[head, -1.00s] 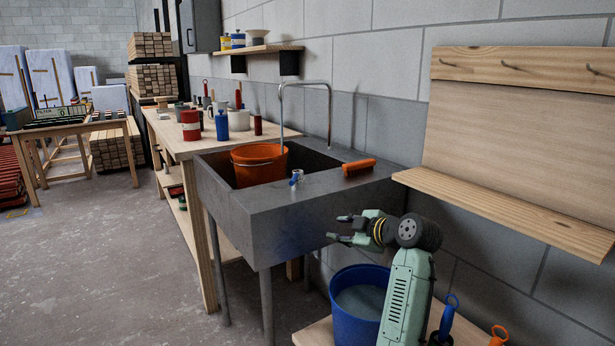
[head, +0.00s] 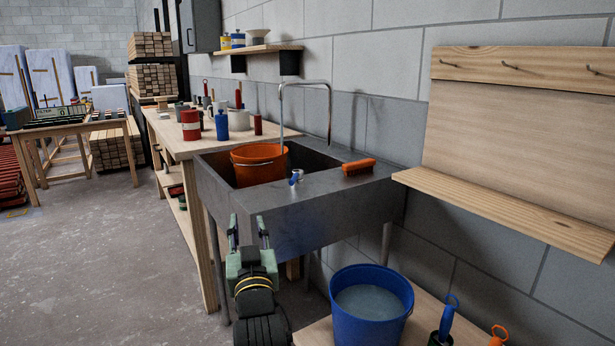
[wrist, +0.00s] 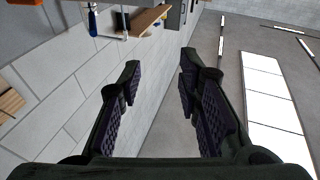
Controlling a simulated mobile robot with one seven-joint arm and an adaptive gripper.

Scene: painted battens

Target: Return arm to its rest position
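My gripper (head: 248,232) is in front of the grey sink's front wall in the head view, low and left of the blue bucket. Its two fingers point away from the camera and stand apart with nothing between them. In the wrist view my gripper (wrist: 160,75) is also open and empty, with dark ridged pads on both fingers. Most of my arm is out of the head view, below its lower edge.
The grey sink (head: 290,222) holds an orange bucket (head: 258,165); an orange brush (head: 358,167) lies on its rim. A blue bucket (head: 372,318) of water stands on a low wooden surface at the lower right. Floor (head: 110,260) at the left is clear.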

